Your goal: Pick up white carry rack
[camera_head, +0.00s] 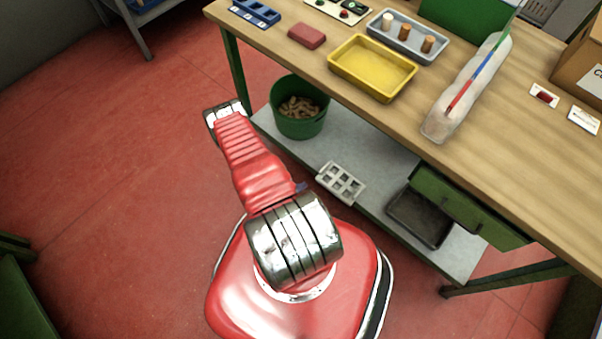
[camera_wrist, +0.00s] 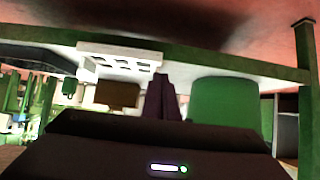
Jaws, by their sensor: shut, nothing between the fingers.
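The white carry rack (camera_head: 341,183) lies on the grey lower shelf of the workbench, at its front edge, with several square openings facing up. It also shows at the upper left of the wrist view (camera_wrist: 120,58), which looks upside down. My gripper (camera_wrist: 161,82) shows in the wrist view with its dark fingers together and nothing held. In that picture the fingertips point just right of the rack, and I see no contact. In the head view my gripper is hidden; only my red arm shows, left of the rack.
A green bin (camera_head: 299,119) of corks stands on the lower shelf (camera_head: 368,167), left of the rack. A dark tray (camera_head: 420,217) and an open green drawer (camera_head: 468,209) are to its right. The workbench top (camera_head: 480,145) overhangs the shelf. Red floor is clear at left.

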